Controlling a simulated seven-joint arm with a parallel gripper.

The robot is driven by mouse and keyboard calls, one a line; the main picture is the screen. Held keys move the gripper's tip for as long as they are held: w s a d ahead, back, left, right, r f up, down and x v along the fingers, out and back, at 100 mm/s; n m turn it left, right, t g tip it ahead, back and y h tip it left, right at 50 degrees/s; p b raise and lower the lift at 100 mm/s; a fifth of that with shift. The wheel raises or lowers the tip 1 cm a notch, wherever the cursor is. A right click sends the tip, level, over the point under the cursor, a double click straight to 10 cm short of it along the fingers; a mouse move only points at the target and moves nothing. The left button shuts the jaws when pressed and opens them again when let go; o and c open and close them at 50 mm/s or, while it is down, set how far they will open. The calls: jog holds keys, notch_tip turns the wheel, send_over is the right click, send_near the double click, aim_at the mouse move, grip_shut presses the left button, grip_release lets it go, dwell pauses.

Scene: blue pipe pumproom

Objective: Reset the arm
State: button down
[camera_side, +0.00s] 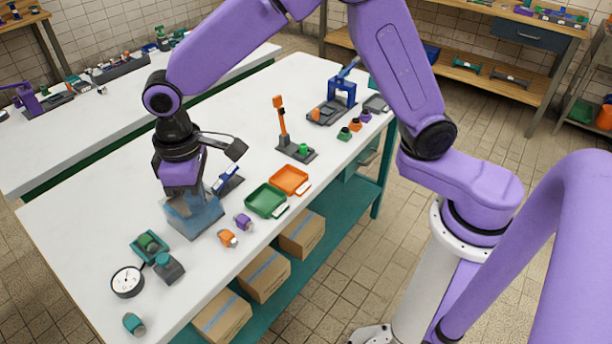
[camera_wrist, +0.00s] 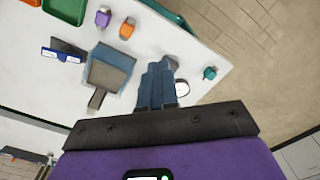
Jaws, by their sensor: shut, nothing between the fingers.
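My gripper (camera_side: 186,203) hangs above the left part of the white workbench (camera_side: 110,215), pointing down. In the wrist view its blue-grey fingers (camera_wrist: 157,78) are together with nothing seen between them. I cannot tell the exact height of the fingertips above the bench.
A gauge (camera_side: 128,281), a teal cylinder (camera_side: 134,323) and a small green-grey fixture (camera_side: 150,244) are near the front left. Orange (camera_side: 228,238) and purple (camera_side: 243,221) parts, a green tray (camera_side: 266,200) and an orange tray (camera_side: 289,180) lie right. An upright orange lever (camera_side: 281,118) stands farther back.

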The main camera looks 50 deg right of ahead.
jog(key=s+d+r+n, duration=0.1)
jog(key=s+d+n, duration=0.1)
jog(key=s+d, duration=0.9)
jog(key=s+d+r+n, duration=0.2)
jog(key=s+d, duration=1)
jog(key=d, duration=0.1)
jog(key=shift+s+r, duration=0.15)
jog(key=shift+r, duration=0.15)
